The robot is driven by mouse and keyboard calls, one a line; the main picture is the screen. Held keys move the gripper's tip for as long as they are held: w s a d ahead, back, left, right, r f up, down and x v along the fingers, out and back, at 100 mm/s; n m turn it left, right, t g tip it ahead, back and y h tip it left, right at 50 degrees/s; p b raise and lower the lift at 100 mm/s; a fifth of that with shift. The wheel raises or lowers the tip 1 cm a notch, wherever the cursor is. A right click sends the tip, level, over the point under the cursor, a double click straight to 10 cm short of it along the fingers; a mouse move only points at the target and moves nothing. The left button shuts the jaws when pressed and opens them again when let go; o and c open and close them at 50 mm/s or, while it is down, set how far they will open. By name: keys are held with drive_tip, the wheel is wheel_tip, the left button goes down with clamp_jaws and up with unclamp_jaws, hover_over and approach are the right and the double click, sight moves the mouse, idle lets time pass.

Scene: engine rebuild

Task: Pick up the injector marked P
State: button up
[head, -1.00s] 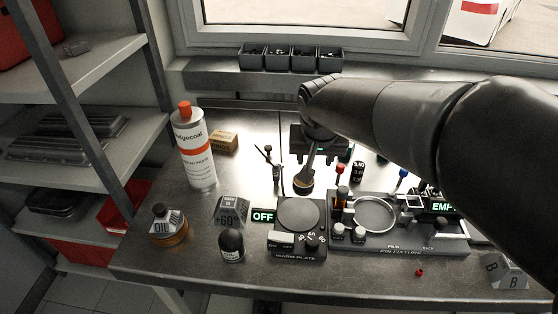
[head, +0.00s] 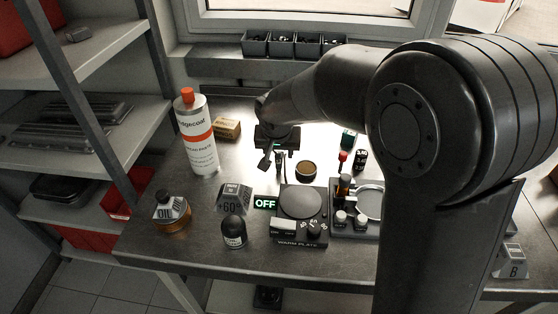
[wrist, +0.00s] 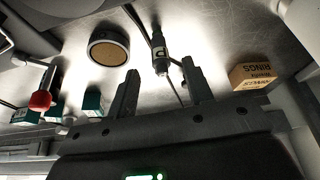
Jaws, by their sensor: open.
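The injector marked P (wrist: 159,52) shows in the wrist view as a slim dark body with a pale band bearing a letter P. It lies in line with the gap between my fingers, its lower end close to the fingertips. My gripper (wrist: 160,82) is open, one finger on each side of that line, and does not grip it. In the head view my gripper (head: 278,158) hangs over the back of the bench, left of the round tan-topped cup (head: 306,169). There the gripper mostly hides the injector.
The cup also shows in the wrist view (wrist: 108,50), beside the injector. A cardboard box (wrist: 254,72) lies on the other side. The warm plate (head: 300,202), pin fixture (head: 352,228), oil bottle (head: 172,212) and tall paste cartridge (head: 197,135) stand around. My arm covers the bench's right side.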

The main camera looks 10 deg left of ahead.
sight(278, 155)
drive_tip(key=shift+x, duration=2.4)
drive_tip(key=shift+c, duration=0.4)
clamp_jaws()
drive_tip(key=shift+r, duration=0.1)
